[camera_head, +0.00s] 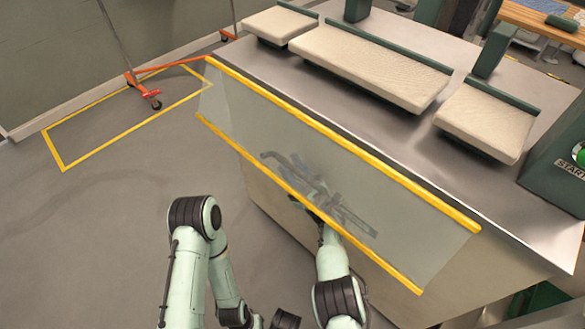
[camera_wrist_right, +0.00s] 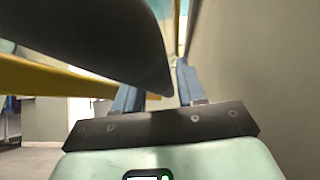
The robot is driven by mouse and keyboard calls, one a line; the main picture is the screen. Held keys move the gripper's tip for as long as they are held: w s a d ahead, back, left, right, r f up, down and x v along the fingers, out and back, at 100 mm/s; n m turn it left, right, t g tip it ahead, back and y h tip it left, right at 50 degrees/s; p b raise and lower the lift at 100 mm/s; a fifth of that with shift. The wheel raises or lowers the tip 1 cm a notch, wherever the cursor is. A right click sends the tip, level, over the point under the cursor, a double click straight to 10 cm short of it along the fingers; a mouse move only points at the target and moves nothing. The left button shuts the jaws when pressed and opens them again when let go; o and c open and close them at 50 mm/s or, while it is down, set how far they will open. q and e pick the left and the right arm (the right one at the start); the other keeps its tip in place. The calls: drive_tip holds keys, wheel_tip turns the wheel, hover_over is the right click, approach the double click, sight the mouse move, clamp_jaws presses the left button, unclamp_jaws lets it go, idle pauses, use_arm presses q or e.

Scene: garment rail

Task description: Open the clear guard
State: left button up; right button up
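The clear guard (camera_head: 250,122) is a see-through panel with yellow strips along its upper and lower long edges. It slopes down and outward from the front edge of the counter in the head view. My right gripper (camera_head: 312,190) is behind the panel, between it and the counter front, and shows blurred through it. The guard's yellow edge (camera_wrist_right: 55,78) is at the left there. A dark shape hides part of the fingers. My left gripper is out of view.
The metal counter (camera_head: 385,135) carries several cream padded boards (camera_head: 365,65) and a green start box (camera_head: 560,160) at right. A rail on orange wheeled feet (camera_head: 140,77) stands at the back left by a yellow floor outline (camera_head: 105,148).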

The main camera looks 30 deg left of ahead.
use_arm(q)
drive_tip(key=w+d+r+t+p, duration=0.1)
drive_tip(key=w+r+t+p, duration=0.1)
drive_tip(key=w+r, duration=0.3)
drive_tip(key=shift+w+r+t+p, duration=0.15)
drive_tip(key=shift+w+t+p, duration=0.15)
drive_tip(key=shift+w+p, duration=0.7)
use_arm(e)
drive_tip(key=v, duration=1.3)
drive_tip(key=shift+d+f, duration=0.15)
